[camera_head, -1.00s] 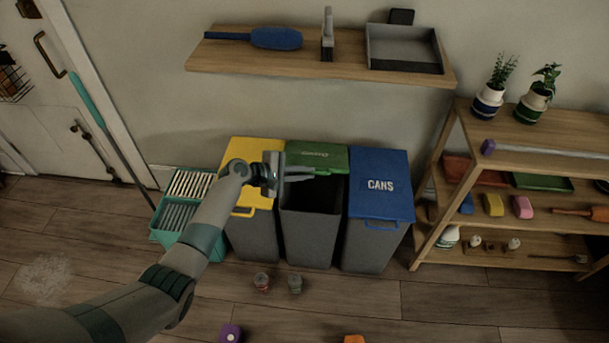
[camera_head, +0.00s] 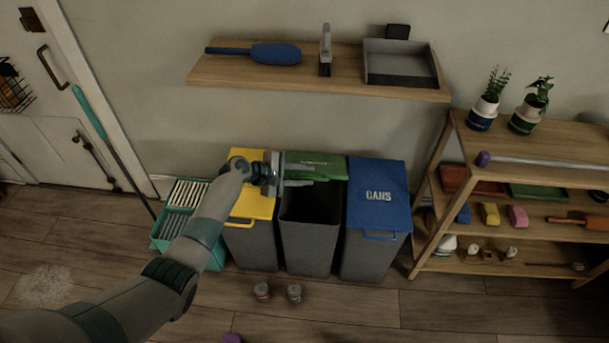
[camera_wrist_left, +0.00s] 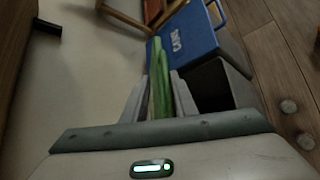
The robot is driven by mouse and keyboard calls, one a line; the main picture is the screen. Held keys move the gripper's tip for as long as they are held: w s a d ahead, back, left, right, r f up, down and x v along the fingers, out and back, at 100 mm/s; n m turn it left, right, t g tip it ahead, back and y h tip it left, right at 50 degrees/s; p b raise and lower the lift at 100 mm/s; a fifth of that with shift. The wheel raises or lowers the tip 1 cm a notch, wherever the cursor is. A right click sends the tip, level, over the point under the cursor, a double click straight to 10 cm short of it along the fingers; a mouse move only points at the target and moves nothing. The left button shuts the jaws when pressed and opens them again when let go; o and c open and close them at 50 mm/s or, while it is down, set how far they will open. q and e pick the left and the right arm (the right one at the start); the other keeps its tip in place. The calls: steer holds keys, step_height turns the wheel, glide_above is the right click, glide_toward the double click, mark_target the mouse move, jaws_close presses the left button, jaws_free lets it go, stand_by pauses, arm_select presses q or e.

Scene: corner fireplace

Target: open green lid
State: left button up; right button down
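The green lid (camera_head: 316,166) is raised at the back of the middle grey bin (camera_head: 308,238), whose dark opening shows. In the left wrist view the lid (camera_wrist_left: 158,80) stands almost edge-on, running between the fingers. My left gripper (camera_head: 300,176) is at the lid's left part, above the bin's opening. In the left wrist view its fingers (camera_wrist_left: 160,98) are spread apart with the green lid between or just beyond them; I cannot tell whether they touch it. My right gripper is not in view.
A yellow-lidded bin (camera_head: 252,205) stands left and a blue CANS lid (camera_head: 379,195) closes the bin at right. A wall shelf (camera_head: 320,79) hangs above. A wooden rack (camera_head: 530,140) stands at right.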

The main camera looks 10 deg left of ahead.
arm_select(q)
steer(key=shift+a, duration=0.1)
stand_by(0.3)
